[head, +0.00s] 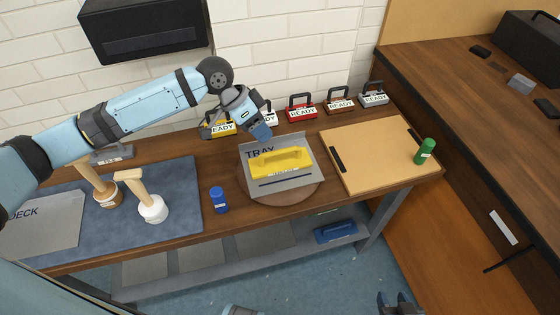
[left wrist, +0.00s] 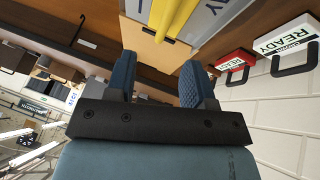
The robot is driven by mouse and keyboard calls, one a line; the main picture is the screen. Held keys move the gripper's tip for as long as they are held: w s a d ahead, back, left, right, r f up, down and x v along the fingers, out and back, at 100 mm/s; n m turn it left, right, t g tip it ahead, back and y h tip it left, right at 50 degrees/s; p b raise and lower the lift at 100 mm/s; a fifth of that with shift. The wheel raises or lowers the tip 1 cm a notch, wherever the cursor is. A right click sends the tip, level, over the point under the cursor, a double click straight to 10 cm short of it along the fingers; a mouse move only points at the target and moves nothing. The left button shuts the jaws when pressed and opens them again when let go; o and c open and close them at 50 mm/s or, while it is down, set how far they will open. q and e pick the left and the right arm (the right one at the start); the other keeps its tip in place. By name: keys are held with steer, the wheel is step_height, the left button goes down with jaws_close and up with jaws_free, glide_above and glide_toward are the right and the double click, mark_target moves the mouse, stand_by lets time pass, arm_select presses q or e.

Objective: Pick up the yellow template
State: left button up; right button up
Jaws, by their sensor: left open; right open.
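A yellow template (head: 280,163) with a raised handle bar lies on the grey tray sheet (head: 300,180), which rests on a round wooden disc. My left gripper (head: 261,132) is open and empty, just above the back left part of the tray, apart from the yellow template. A second yellow block (head: 220,127) marked READY stands at the wall, partly behind my left arm. My right gripper (head: 400,303) is open and empty at the bottom edge, away from the bench.
Red (head: 301,108), brown (head: 340,101) and grey (head: 374,95) READY blocks line the wall. Mallets (head: 152,208) stand on the blue mat (head: 180,180).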

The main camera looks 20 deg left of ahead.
mark_target(280, 150)
arm_select(q)
steer(key=x, duration=0.5)
steer(key=shift+a+x, duration=0.2)
steer(key=shift+x, duration=2.45)
steer(key=shift+w, duration=0.2)
jaws_close()
